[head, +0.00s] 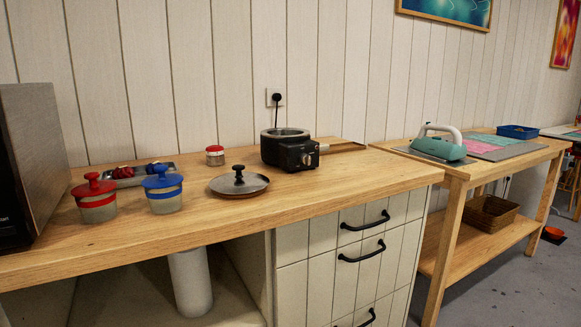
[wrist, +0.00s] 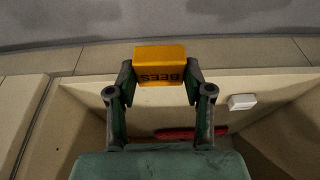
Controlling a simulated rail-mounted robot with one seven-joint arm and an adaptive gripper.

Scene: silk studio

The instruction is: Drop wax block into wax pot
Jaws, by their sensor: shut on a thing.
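The wax block (wrist: 160,66) is yellow-orange with dark letters reading "BEES", upside down in the wrist view. My gripper (wrist: 160,76) is shut on it, with one finger at each side, and holds it near the tips. In the head view the wax pot (head: 285,151) is a black round pot with a pale rim and a dial on its front. It stands uncovered at the back of the wooden counter (head: 330,183); its inside is barely visible. Neither my gripper nor the block shows in the head view, and the pot is not in the wrist view.
A lid with a black knob (head: 240,184) lies left of the pot. A red-lidded jar (head: 97,208), a blue-lidded jar (head: 165,202) and a small red-capped jar (head: 215,156) stand further left. In the wrist view a white piece (wrist: 243,101) and a red item (wrist: 190,133) lie beyond my gripper.

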